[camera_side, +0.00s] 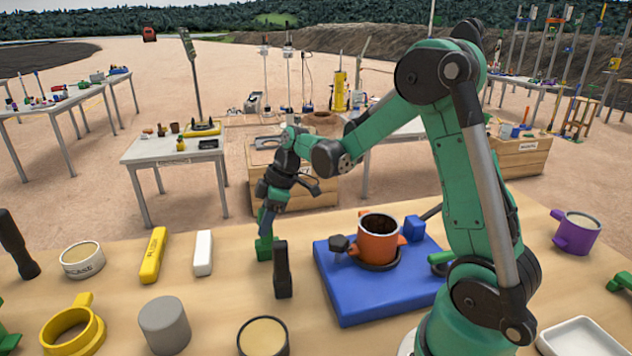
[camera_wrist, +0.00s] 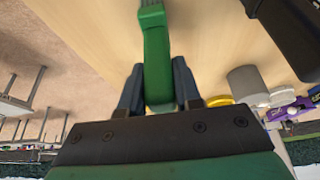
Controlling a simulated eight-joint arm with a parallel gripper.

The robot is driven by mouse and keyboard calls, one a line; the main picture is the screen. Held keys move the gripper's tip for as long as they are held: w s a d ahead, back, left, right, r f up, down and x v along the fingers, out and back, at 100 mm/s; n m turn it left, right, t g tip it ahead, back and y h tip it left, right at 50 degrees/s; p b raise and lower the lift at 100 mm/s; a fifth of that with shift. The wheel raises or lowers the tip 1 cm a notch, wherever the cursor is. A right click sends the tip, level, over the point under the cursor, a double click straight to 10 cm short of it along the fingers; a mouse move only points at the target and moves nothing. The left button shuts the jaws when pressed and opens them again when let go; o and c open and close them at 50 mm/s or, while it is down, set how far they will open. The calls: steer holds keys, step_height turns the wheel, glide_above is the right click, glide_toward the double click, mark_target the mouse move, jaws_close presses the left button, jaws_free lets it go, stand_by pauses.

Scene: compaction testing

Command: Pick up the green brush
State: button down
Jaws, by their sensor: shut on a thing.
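The green brush (camera_side: 265,248) is upright at the far edge of the wooden table, left of the blue base plate. My gripper (camera_side: 266,222) points down from above and is shut on it. In the wrist view the green brush (camera_wrist: 156,52) runs between the two dark fingers of my gripper (camera_wrist: 158,85), which press on it from both sides. A black upright block stands just in front and hides part of the brush's right side. I cannot tell whether the brush's lower end touches the table.
The black upright block (camera_side: 282,272) stands close beside the brush. A blue plate (camera_side: 350,305) with an orange mould (camera_side: 378,240) lies to the right. A white bar (camera_side: 203,253), a yellow bar (camera_side: 153,256) and a grey cylinder (camera_side: 165,326) lie to the left.

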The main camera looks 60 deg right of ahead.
steer(key=shift+r, duration=0.1)
step_height(320, 180, up, 20)
stand_by(0.5)
steer(key=c, duration=1.3)
jaws_free()
jaws_close()
steer(key=s+d+f+m+h, duration=0.1)
steer(key=s+d+f+m, duration=0.25)
steer(key=s, duration=0.65)
steer(key=s+d+f+m+h, duration=0.1)
steer(key=s+d+f+m, duration=0.3)
steer(key=s, duration=0.5)
steer(key=shift+n+t, duration=0.5)
steer(key=shift+n, duration=0.25)
steer(key=shift+s+d+f, duration=0.1)
steer(key=shift+d+f, duration=0.05)
steer(key=shift+f, duration=1.15)
steer(key=shift+s+d+f, duration=0.1)
steer(key=shift+f, duration=1.2)
